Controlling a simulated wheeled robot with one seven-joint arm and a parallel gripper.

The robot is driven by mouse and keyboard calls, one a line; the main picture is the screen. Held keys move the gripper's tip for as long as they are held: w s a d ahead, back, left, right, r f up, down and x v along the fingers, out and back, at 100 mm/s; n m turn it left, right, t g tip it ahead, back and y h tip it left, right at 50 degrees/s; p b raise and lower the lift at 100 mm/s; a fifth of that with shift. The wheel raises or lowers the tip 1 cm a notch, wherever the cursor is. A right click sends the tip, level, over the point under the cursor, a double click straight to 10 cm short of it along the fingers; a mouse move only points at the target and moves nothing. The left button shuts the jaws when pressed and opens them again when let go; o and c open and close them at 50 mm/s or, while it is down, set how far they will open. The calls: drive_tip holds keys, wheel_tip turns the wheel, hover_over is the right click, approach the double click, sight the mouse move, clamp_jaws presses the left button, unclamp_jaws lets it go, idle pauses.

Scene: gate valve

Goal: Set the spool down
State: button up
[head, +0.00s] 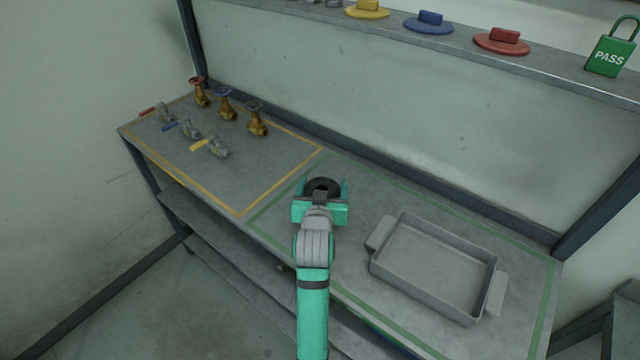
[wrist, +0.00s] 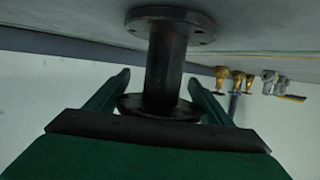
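The spool is a dark pipe piece with a round flange at each end. In the head view its upper flange (head: 322,184) shows as a black ring over the green-outlined area, left of the tray. In the wrist view the spool (wrist: 165,68) fills the middle, with its far flange at the grey bench top; whether it touches is unclear. My gripper (head: 322,190) has one green finger on each side of the near flange, close against its rim, as the wrist view (wrist: 160,90) also shows. The gripper hides part of the spool in the head view.
A grey tray (head: 438,268) with handles stands right of my gripper. Several brass and steel valves (head: 227,105) stand in the yellow-outlined area at left. A shelf (head: 550,62) behind holds coloured discs and a green PASS padlock (head: 609,56).

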drive_tip(key=o, duration=0.4)
drive_tip(key=shift+c, duration=0.2)
drive_tip(key=shift+r, duration=0.15)
drive_tip(key=v, duration=1.2)
drive_tip(key=shift+w, duration=0.15)
